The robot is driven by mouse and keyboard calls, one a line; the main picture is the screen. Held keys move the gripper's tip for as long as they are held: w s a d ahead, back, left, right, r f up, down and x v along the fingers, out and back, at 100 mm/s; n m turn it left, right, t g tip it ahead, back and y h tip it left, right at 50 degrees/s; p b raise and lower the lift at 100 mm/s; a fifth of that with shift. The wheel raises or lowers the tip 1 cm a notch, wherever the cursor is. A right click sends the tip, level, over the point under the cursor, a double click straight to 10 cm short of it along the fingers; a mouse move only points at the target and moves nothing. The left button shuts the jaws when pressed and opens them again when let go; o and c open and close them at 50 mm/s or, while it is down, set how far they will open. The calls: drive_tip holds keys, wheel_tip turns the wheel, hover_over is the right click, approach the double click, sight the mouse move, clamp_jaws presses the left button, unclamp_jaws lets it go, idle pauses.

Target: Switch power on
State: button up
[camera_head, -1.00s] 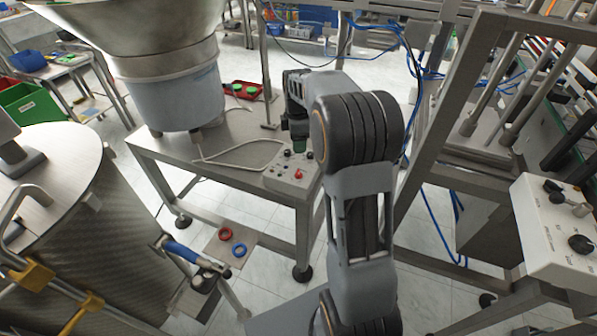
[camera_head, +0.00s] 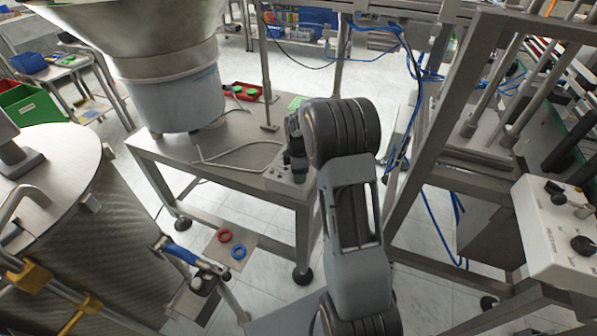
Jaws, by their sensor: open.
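A small grey control box (camera_head: 281,181) with buttons sits at the front right corner of the steel table. My arm and gripper hide most of its top, and its red and black buttons are largely covered. My gripper (camera_head: 299,176) points down at the box, partly behind my arm. It is open, and its fingertips are hard to make out. I cannot tell whether it touches the box. A white control box (camera_head: 549,243) with black knobs stands at the right. I cannot tell which control is the power switch.
The feeder bowl (camera_head: 172,85) stands on the table (camera_head: 225,150), with a pale cable (camera_head: 235,160) beside it. A red tray (camera_head: 243,91) lies behind. A metal frame (camera_head: 425,170) rises close on the right. A small plate with red (camera_head: 225,236) and blue rings (camera_head: 239,252) is below.

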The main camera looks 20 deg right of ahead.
drive_tip(key=shift+c, duration=0.2)
drive_tip(key=c, duration=0.9)
